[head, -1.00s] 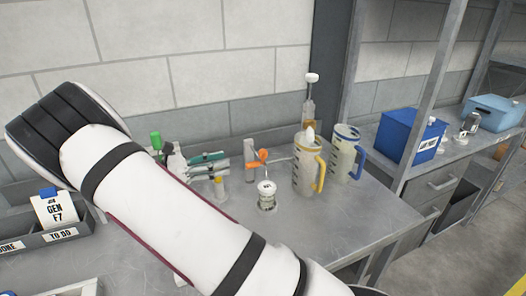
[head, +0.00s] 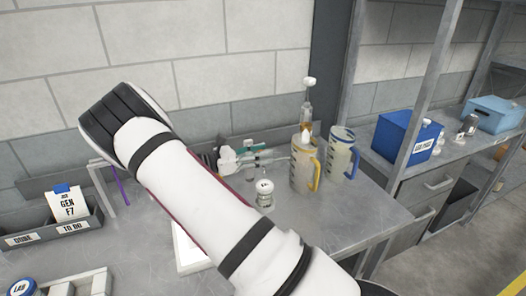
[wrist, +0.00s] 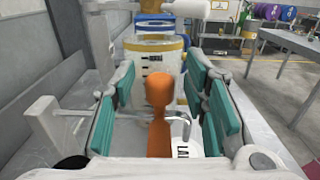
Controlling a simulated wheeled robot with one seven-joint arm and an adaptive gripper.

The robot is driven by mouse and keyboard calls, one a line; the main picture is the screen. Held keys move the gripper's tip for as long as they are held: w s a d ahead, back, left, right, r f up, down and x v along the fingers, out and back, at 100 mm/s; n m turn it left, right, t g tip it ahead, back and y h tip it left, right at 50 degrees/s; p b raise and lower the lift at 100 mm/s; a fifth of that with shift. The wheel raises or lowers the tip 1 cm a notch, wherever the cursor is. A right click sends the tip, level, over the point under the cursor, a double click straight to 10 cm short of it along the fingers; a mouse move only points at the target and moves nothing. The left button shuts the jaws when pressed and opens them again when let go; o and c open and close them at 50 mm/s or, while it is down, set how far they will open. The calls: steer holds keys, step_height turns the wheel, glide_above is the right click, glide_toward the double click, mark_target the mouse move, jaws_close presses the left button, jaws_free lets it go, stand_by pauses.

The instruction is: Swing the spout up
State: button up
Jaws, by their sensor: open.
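My gripper (head: 268,152) is open, with teal pads, in front of the yellow-trimmed jug; it also shows in the wrist view (wrist: 163,95). An upright orange piece with a rounded top (wrist: 159,100) shows between the pads, with a gap on each side. A thin bent metal tube (wrist: 181,120) shows just right of it; I cannot tell for certain which part is the spout. In the head view the gripper hides the orange piece. The clear jug with yellow rim and handle (head: 303,170) stands beyond the gripper.
A jug with blue rim and handle (head: 341,155) stands right of the yellow one. A small jar with a white lid (head: 265,192) sits below the gripper. A labelled grey tray (head: 45,238) is at left, a blue box (head: 402,136) at right. The bench's right front is clear.

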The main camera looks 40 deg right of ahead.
steer(key=shift+d, duration=0.2)
jaws_close()
